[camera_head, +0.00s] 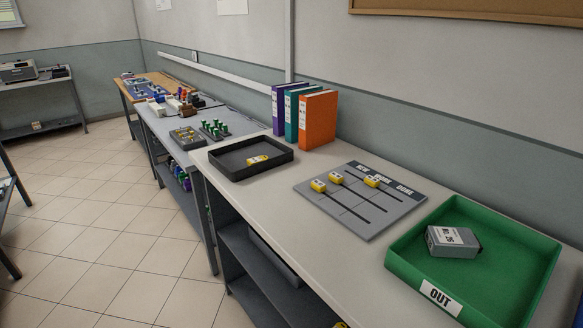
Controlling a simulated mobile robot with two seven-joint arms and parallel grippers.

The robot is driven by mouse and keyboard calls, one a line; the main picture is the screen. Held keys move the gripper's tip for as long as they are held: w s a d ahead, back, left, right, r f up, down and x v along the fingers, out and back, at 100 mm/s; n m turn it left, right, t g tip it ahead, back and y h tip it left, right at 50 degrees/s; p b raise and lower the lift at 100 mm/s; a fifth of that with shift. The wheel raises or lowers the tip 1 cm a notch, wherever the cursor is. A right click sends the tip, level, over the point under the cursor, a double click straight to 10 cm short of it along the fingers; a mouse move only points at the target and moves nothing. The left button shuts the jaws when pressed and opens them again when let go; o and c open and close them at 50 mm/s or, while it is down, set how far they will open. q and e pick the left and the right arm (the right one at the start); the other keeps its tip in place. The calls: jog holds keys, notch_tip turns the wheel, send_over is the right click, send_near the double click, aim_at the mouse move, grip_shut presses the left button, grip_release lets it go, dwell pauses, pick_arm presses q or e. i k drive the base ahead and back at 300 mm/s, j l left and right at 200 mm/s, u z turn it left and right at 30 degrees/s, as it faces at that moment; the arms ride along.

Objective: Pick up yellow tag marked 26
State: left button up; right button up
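Several yellow tags show on the near workbench; their numbers are too small to read, so I cannot tell which is marked 26. One yellow tag (258,160) lies in the black tray (229,171). Three more sit on the grey board (354,221) with dark slots: a left one (318,186), a middle one (336,177) and a right one (372,181). Neither of my grippers is in view.
A green tray (400,262) marked OUT stands at the right with a labelled grey box (453,242) in it. Purple, teal and orange binders (318,120) stand against the wall. The benchtop (285,212) is clear between the black tray and the board. Tiled floor (100,230) is open at left.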

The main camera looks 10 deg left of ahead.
aim_at(255, 159)
jog(key=i+j+z, duration=0.15)
jog(key=j+z, duration=0.15)
jog(key=i+j+z, duration=0.15)
jog(key=j+z, duration=0.15)
jog(key=i+j+z, duration=0.1)
jog(key=j+z, duration=0.2)
jog(key=j, duration=0.2)
jog(key=j+z, duration=0.3)
jog(key=i+j, duration=0.05)
jog(key=j, duration=0.05)
